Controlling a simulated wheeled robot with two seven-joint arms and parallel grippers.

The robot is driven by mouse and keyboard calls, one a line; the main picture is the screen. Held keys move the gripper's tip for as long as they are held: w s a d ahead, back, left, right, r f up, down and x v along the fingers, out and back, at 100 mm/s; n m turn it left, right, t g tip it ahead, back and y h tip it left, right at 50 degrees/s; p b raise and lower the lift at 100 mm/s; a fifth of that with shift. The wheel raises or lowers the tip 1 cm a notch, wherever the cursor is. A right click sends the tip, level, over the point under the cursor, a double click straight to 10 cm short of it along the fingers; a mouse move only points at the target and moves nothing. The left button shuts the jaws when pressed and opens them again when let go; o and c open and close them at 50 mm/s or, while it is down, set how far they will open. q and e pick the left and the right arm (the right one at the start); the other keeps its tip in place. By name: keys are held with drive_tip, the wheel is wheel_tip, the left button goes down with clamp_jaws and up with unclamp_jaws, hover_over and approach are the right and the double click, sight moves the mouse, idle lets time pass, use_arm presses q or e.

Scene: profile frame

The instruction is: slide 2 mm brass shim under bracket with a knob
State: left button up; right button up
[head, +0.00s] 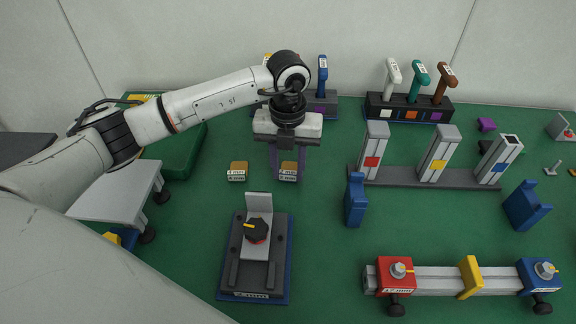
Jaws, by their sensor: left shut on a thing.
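My left gripper (288,163) points down over the green bench, its fingers shut on a brass block with a white label, the shim (288,171). A similar labelled brass block (237,171) sits to its left. The label print is too small to read surely. The bracket (258,203) is a light grey upright plate on a dark fixture (280,245), nearer to me than the gripper. A black knob (256,231) with a yellow pointer sits in front of the plate. The gripper is apart from the bracket. My right gripper is out of view.
A grey rail with three posts (437,155) stands right, with a blue clamp-like piece (355,200) before it. A rack of colored-handled tools (409,106) is behind. A profile with red and blue end blocks (440,280) lies front right. Green bench is clear between shim and fixture.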

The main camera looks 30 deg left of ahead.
use_arm(q)
drive_tip(key=shift+f, duration=0.1)
drive_tip(key=shift+f, duration=0.15)
drive_tip(key=o, duration=1)
drive_tip(key=shift+o, duration=0.2)
wheel_tip(320, 180, up, 10)
drive_tip(key=b, duration=0.1)
drive_tip(key=shift+w+d+r, duration=0.15)
drive_tip(key=shift+w+r, duration=0.1)
drive_tip(key=shift+w, duration=0.05)
